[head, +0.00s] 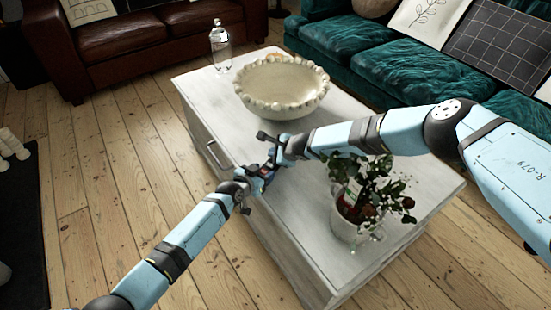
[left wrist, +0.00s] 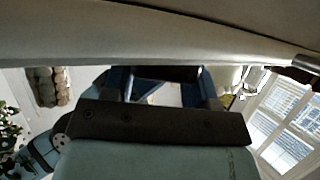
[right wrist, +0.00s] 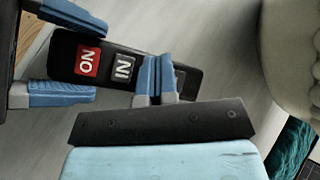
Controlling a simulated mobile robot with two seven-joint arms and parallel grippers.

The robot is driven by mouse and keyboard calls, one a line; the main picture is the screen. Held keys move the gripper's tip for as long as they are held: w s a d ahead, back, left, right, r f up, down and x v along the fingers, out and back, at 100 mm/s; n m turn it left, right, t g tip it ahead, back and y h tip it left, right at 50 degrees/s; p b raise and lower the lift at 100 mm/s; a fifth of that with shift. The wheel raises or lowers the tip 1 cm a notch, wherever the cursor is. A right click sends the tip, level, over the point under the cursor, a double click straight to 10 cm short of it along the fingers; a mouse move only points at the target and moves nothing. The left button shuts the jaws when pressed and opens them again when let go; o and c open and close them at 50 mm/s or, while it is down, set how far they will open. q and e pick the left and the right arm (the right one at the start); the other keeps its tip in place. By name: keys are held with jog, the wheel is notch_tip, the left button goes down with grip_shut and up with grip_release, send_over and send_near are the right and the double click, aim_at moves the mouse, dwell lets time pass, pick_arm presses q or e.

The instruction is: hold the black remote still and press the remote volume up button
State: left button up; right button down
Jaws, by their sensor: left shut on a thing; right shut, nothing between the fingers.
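The black remote (right wrist: 128,62) shows in the right wrist view with a red button marked ON and a dark button with white marks beside it. It is small in the head view (head: 266,172), at the near left edge of the table. My left gripper (head: 258,180) is shut on its left end. The left gripper's blue fingers (right wrist: 62,55) lie on both sides of the remote. My right gripper (right wrist: 155,80) is shut and empty, its fingertips over the remote to the right of the dark button. They hide part of its face; I cannot tell whether they touch.
The whitewashed table (head: 295,255) carries a wide beaded bowl (head: 281,88), a glass bottle (head: 221,45) and a potted plant (head: 365,195). The plant stands close under my right arm. A brown sofa (head: 130,40) and a teal sofa (head: 390,75) stand behind.

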jog(key=shift+f, duration=0.35)
dwell(0.5)
jog(key=shift+r, duration=0.85)
jog(key=shift+r, duration=2.5)
pick_arm(q)
jog(key=o, duration=1.1)
jog(key=shift+s, duration=0.1)
